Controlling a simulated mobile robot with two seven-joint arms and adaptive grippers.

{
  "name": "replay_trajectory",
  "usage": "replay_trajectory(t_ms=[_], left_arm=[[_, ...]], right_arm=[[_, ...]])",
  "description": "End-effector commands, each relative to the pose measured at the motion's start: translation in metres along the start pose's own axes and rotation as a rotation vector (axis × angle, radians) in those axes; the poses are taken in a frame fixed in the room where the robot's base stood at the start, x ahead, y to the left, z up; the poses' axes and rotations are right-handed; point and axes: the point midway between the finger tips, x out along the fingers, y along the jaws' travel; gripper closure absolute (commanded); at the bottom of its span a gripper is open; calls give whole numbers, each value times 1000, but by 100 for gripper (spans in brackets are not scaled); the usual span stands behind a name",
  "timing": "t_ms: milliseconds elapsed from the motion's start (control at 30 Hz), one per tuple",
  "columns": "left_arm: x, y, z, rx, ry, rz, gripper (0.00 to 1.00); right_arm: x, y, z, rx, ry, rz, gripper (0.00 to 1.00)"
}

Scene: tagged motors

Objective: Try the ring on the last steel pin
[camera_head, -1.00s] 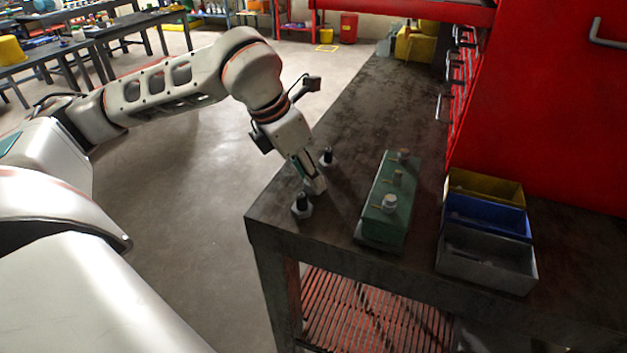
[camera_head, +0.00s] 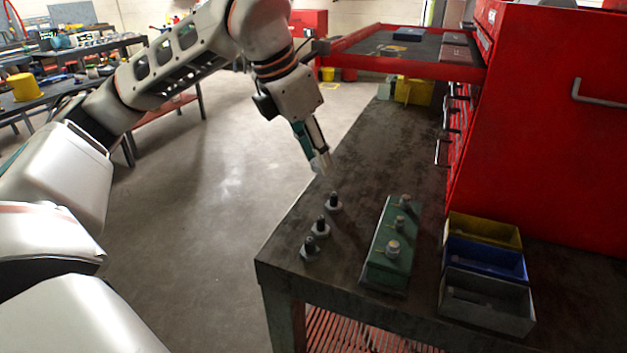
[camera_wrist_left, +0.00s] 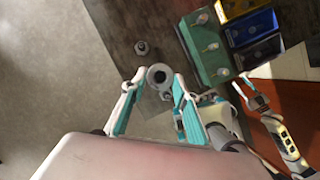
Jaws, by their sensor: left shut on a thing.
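My left gripper (camera_head: 320,163) is raised above the left part of the bench, its fingers shut on a small pale grey ring. In the left wrist view the ring (camera_wrist_left: 159,76) shows between the teal fingertips (camera_wrist_left: 157,84), with a dark centre. Below it, three dark upright pins on grey bases stand in a row: far (camera_head: 333,201), middle (camera_head: 320,227) and near (camera_head: 309,249). The ring is apart from them. A green block (camera_head: 378,263) to their right carries three steel pins: far (camera_head: 405,200), middle (camera_head: 399,223) and near (camera_head: 393,247).
Yellow (camera_head: 484,229), blue (camera_head: 485,257) and grey (camera_head: 485,303) bins stand right of the green block. A red cabinet (camera_head: 560,150) rises behind them, with an open drawer (camera_head: 365,62) reaching out at the back.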

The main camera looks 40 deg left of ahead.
Motion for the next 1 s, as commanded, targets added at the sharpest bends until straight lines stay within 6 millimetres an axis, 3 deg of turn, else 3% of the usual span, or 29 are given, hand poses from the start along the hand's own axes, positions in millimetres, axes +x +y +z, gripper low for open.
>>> replay_trajectory(t_ms=[33, 200, 1000], left_arm=[[-14, 0, 6, 0, -5, 2, 91], [-35, 0, 15, 1, -2, 1, 91], [-67, 0, 28, 0, 1, 0, 91]], right_arm=[[-3, -1, -3, 3, 1, -2, 60], [-5, -3, -2, 9, -5, -6, 60], [-17, 8, -41, 6, 30, 6, 60]])
